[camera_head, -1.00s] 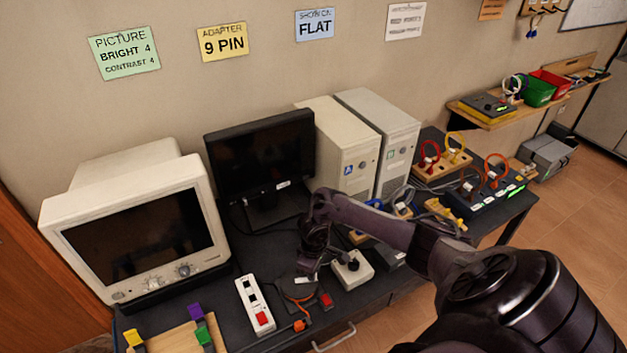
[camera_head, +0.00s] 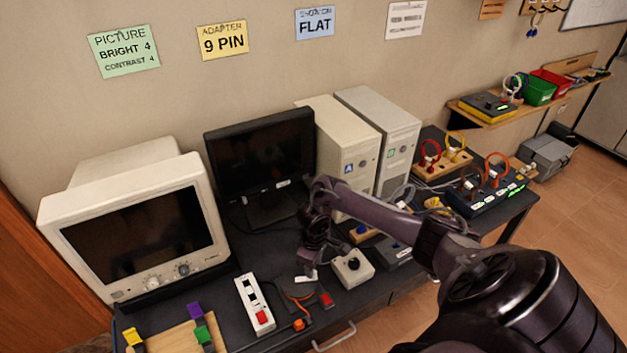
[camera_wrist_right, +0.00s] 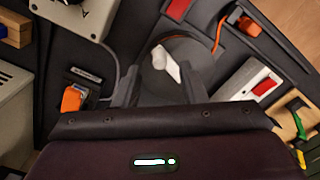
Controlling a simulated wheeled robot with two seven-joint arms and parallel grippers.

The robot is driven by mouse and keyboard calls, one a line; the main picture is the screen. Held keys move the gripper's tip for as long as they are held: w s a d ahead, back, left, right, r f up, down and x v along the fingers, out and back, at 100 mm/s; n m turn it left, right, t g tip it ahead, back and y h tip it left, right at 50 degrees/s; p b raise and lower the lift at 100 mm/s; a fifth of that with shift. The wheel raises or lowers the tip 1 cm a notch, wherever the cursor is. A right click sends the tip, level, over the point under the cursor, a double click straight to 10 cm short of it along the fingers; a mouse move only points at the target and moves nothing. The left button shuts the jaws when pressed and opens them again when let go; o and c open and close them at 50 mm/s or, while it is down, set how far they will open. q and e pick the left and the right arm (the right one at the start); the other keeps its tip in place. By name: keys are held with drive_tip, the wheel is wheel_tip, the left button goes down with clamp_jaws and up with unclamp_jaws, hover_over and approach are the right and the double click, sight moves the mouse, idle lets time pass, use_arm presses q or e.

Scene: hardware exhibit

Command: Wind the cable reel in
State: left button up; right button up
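The cable reel (camera_head: 290,291) is a low, dark, round drum with orange cable on the black table, in front of the monitors. It also shows in the right wrist view (camera_wrist_right: 196,64), with a white crank handle (camera_wrist_right: 166,63) on top. My right gripper (camera_head: 306,266) hangs just above the reel at the handle. In the right wrist view, its two fingers (camera_wrist_right: 160,88) are apart, with the handle a little beyond and between them. I cannot tell whether they touch it. An orange plug (camera_head: 299,324) lies at the reel's front. My left gripper is out of view.
A white power strip (camera_head: 246,290) lies left of the reel. A grey box with a black knob (camera_head: 352,268) stands close on its right. A CRT monitor (camera_head: 60,205), a flat screen (camera_head: 262,150) and computer towers (camera_head: 345,150) stand behind. The table's front edge is near.

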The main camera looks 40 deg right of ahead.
wheel_tip(320, 180, up, 5)
drive_tip(key=shift+r, duration=0.1)
idle(0.6)
